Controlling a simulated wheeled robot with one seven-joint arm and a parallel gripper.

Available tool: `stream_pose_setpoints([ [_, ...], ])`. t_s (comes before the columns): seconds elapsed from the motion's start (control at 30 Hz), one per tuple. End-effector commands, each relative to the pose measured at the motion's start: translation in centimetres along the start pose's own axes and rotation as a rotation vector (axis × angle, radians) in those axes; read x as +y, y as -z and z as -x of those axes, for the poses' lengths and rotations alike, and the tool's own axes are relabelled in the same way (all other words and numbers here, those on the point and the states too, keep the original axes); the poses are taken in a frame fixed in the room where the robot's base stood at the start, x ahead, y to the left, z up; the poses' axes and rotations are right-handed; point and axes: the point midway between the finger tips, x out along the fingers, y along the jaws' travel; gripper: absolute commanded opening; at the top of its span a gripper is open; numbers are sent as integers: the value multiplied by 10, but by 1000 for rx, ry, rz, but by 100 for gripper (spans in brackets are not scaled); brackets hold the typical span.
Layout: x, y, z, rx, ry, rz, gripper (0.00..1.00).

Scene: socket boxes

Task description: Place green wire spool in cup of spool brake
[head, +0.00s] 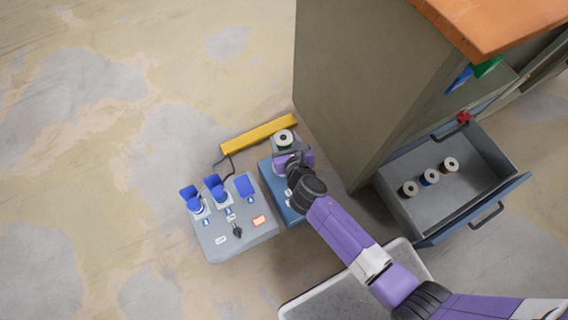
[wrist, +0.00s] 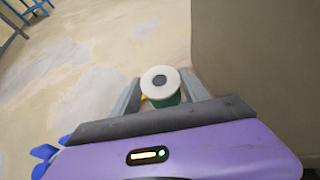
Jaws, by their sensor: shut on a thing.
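The green wire spool (wrist: 161,87) has a white end disc with a dark centre hole. In the wrist view it sits between the two fingers of my gripper (wrist: 158,97), which is shut on it. In the head view its white disc (head: 284,137) shows just beyond my gripper (head: 285,145), near the far end of a blue box (head: 282,204). My wrist and arm cover much of that box. I cannot make out the spool brake or its cup in either view.
A grey box (head: 238,246) with blue flip-lid sockets stands left of the blue box. A yellow bar (head: 258,133) lies behind. A cabinet (head: 350,90) rises to the right. Its open drawer (head: 405,205) holds several spools. Floor at the left is clear.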

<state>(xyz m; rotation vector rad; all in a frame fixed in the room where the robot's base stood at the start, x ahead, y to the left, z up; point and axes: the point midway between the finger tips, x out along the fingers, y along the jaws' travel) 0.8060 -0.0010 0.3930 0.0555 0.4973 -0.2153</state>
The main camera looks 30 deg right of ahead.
Motion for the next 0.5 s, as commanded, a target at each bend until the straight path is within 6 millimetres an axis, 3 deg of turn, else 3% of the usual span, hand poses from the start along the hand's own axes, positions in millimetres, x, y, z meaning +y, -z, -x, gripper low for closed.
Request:
stream_pose_setpoints([
  [0.03,-1,18,-10,1,2,-1,2],
  [0.5,0,97,-54,0,2,0,2],
])
